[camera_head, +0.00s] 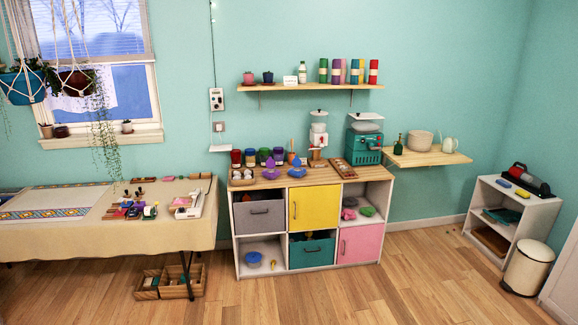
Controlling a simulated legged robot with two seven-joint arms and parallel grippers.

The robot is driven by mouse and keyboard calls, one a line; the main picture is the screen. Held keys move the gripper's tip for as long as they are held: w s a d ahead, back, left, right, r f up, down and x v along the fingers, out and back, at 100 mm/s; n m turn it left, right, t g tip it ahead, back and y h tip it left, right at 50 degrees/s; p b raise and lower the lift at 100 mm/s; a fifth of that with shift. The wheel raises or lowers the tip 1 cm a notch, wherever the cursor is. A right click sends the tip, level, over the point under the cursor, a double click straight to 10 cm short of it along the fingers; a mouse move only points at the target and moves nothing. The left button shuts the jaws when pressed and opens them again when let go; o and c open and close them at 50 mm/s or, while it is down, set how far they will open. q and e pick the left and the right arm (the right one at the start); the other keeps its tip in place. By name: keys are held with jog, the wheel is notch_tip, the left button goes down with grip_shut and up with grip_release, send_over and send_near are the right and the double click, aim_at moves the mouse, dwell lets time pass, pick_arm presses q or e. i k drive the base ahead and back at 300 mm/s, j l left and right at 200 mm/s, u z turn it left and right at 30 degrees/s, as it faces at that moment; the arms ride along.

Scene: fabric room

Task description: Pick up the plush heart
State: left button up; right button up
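I cannot make out a plush heart for certain. A small pink item (348,213) and a green item (368,211) lie in the upper right cubby of the white cabinet (236,240), too small to identify. Two purple and blue items (269,173) (297,171) stand on the cabinet's wooden top, and their shape is unclear. Neither of my grippers is in view.
A cloth-covered table (100,238) with sewing items stands at left, with wooden boxes (180,283) below. A wall shelf (310,88) hangs above the cabinet. A white shelf unit (514,206) and bin (528,268) stand at right. The wooden floor (400,285) in front is clear.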

aim_at(295, 172)
jog(key=i, duration=2.65)
jog(key=i+u, duration=0.2)
jog(key=i, duration=0.25)
jog(key=i+l+u, duration=0.15)
jog(key=i, duration=0.3)
jog(key=i+l+u, duration=0.2)
jog(key=i, duration=0.25)
jog(key=i+l+u, duration=0.15)
jog(key=i, duration=0.25)
jog(key=l, duration=0.1)
